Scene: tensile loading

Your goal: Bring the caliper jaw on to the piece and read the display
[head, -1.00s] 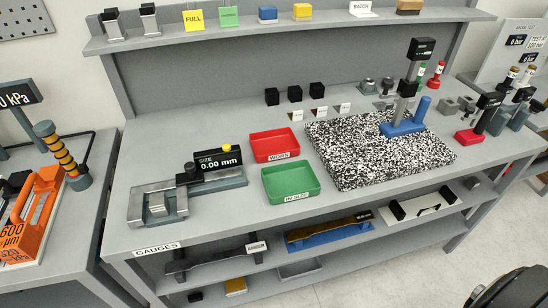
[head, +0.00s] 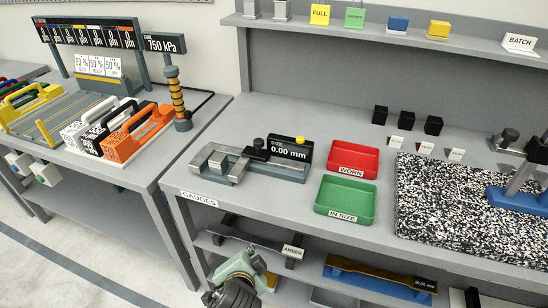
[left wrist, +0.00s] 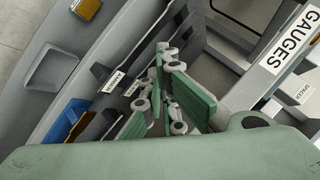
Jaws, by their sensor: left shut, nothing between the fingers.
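The grey caliper gauge (head: 232,165) lies on the bench at the back left, its display (head: 287,148) reading "SIZE 0.00 mm". A pale metal block (head: 217,162) sits on its bed towards the left. The sliding jaw with a dark knob (head: 257,145) stands by the display, with a gap between it and the block. Whether that block is the piece or a fixed jaw I cannot tell. My left gripper (head: 240,264) is shut and empty, low in front of the bench; its green pads also show in the left wrist view (left wrist: 163,98). My right gripper is out of view.
A red WORN tray (head: 353,158) and a green IN SIZE tray (head: 345,197) stand right of the caliper. The bench's front edge with the GAUGES label (head: 199,198) lies above my left gripper. A lower shelf carries a blue fixture (head: 378,284). A speckled slab (head: 440,210) is farther right.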

